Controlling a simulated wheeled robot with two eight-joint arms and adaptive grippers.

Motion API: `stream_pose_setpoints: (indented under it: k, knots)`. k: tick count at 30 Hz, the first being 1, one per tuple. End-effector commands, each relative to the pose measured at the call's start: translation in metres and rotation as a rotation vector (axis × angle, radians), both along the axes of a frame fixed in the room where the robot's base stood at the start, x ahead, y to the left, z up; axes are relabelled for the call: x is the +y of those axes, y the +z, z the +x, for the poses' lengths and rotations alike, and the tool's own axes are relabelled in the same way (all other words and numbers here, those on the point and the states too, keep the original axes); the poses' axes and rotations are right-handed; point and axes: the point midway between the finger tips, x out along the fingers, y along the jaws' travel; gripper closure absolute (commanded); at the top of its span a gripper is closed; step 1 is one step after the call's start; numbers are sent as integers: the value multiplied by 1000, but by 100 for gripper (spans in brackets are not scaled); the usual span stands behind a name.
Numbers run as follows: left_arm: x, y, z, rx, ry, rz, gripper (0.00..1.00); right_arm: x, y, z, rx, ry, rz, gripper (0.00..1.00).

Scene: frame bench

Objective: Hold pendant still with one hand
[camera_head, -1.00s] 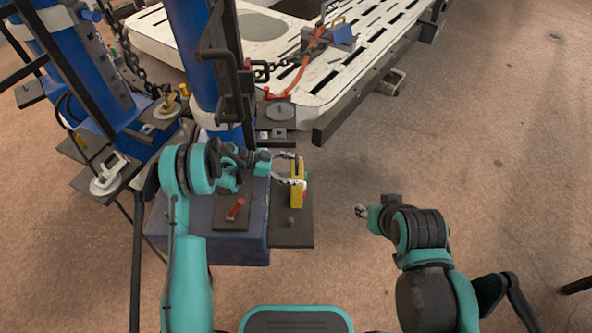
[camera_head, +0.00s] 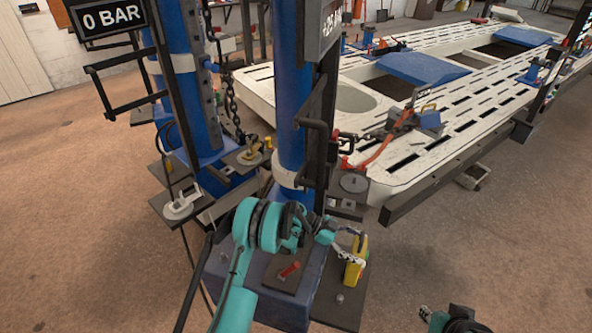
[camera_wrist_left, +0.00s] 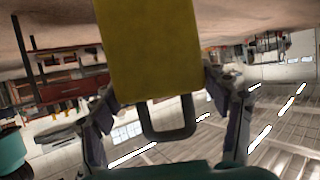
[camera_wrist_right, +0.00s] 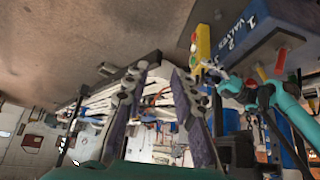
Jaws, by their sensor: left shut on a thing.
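The yellow pendant (camera_head: 355,262) is beside the blue column base, at the right of my left arm. My left gripper (camera_head: 350,243) is shut on it near its top. In the left wrist view the pendant (camera_wrist_left: 150,50) fills the upper middle, with a dark loop at its end between the fingers (camera_wrist_left: 168,110). The right wrist view shows the pendant (camera_wrist_right: 202,45) at upper right, beyond and apart from my right gripper (camera_wrist_right: 162,70). The right gripper's fingers are parted with nothing between them. In the head view only part of my right gripper (camera_head: 428,312) shows at the bottom edge.
A blue column (camera_head: 292,90) with dark brackets stands behind my left arm. A second blue column (camera_head: 180,60) and hanging chain (camera_head: 232,105) are at left. The white slotted bench (camera_head: 430,150) lies behind right. The floor (camera_head: 490,240) at right is clear.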

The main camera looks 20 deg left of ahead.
Motion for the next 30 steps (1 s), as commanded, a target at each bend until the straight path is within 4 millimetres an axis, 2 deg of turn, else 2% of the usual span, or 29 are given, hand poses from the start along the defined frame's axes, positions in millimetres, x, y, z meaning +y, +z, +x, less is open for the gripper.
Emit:
stream_pose_setpoints:
  k: [1,2,30]
  knots:
    - [0,-2,0,0,-1,4,74,0,0,0,0,0,0,94]
    - [0,-2,0,0,-1,4,74,0,0,0,0,0,0,100]
    - [0,-2,-1,1,-1,5,74,0,0,0,0,0,0,100]
